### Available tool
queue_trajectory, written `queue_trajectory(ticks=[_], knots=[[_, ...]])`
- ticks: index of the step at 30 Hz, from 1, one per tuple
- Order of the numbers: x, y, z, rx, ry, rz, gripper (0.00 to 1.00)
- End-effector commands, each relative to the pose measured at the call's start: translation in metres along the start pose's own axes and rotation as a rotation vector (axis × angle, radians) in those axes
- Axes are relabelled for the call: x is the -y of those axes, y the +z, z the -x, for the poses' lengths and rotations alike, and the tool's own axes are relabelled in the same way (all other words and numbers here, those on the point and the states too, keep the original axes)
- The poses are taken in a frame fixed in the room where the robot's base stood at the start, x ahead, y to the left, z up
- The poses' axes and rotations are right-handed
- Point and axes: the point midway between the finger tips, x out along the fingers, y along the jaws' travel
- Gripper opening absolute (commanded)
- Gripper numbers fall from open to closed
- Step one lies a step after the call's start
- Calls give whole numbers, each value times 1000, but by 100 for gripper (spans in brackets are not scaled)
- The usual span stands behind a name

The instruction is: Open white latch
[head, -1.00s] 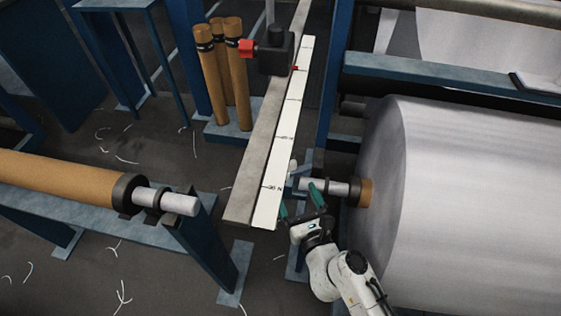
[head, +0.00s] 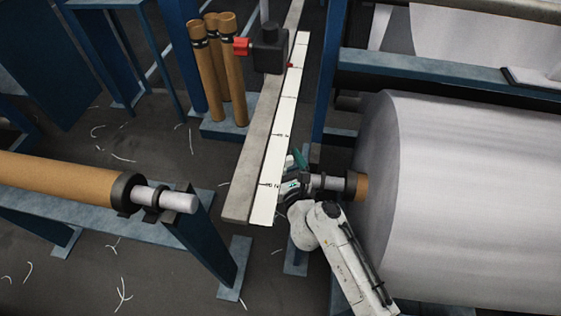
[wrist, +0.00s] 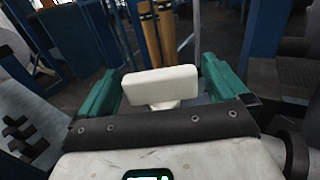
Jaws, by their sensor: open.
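The white latch (wrist: 160,86) is a pale block on a short stem. In the wrist view it stands between the two green fingers of my gripper (wrist: 160,85), with a gap visible on each side. My gripper is open. In the head view my gripper (head: 296,172) is at the left end of the roll's shaft, beside the white scale strip. In the head view a small pale part of the latch (head: 289,161) shows near the fingers; the rest is hidden by my gripper.
The white roll (head: 460,190) fills the right side, with its shaft (head: 333,182) close to my gripper. The marked white strip (head: 283,125) runs just left of it. A brown roll (head: 60,180) lies farther left. Cardboard tubes (head: 222,70) stand behind.

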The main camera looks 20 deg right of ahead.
Motion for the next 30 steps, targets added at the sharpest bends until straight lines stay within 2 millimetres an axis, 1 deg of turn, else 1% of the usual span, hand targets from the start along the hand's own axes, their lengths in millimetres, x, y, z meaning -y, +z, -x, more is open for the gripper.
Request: queue_trajectory(ticks=[1, 2, 23, 30], knots=[[0, 0, 0, 0, 0, 0, 97], [0, 0, 0, 0, 0, 0, 94], [0, 0, 0, 0, 0, 0, 27], [1, 0, 0, -1, 2, 0, 27]])
